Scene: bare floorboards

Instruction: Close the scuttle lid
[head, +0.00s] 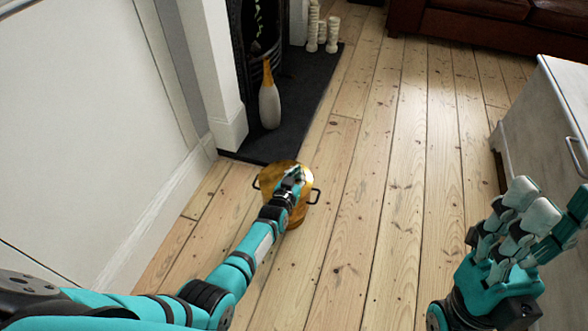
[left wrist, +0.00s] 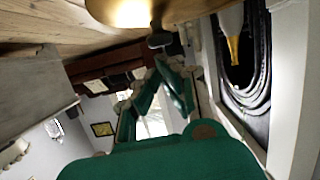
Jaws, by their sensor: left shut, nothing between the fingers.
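The brass scuttle (head: 299,207) stands on the floorboards near the hearth corner, with a dark loop handle on each side. My left gripper (head: 293,177) is shut and empty, over the top of the scuttle in the head view. It hides much of the top, so I cannot tell how far the lid is closed or whether the fingers touch it. In the left wrist view a shiny brass surface (left wrist: 122,13) shows at the top edge, beyond my green fingers (left wrist: 155,92). My right gripper (head: 512,222) is open and empty at the lower right, well away from the scuttle.
A white vase with a gold neck (head: 269,104) and several pale candles (head: 322,32) stand on the dark hearth (head: 290,115). A white wall is on the left. A grey cabinet (head: 545,110) and brown sofa (head: 470,22) are at right. The middle floor is clear.

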